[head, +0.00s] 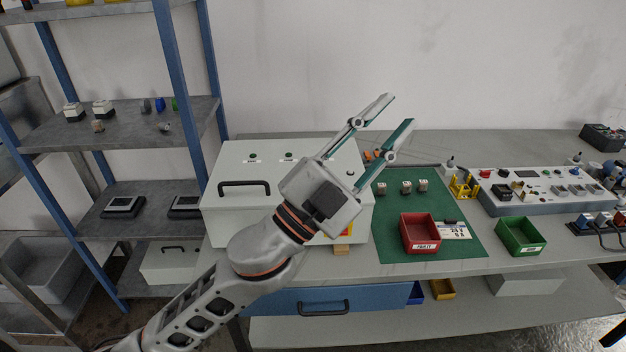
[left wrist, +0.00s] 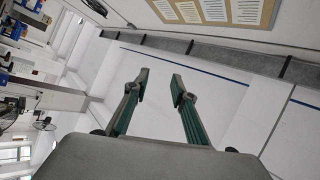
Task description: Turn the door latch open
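The white box (head: 222,215) with a black bar handle (head: 244,187) on its front stands on the bench at the left. My left arm crosses in front of its right part and hides much of that side. I cannot make out a door latch. My left gripper (head: 397,112) is open and empty, raised above the back right of the box and pointing up and right, apart from it. In the left wrist view the two green-lined fingers (left wrist: 159,82) stand apart with nothing between them. My right gripper is not in view.
A green mat (head: 388,238) on the bench holds a red bin (head: 419,234). A green bin (head: 521,236) and a grey control panel (head: 540,192) stand to the right. A blue-framed shelf (head: 175,60) rises at the left. A blue drawer (head: 375,296) is below the bench top.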

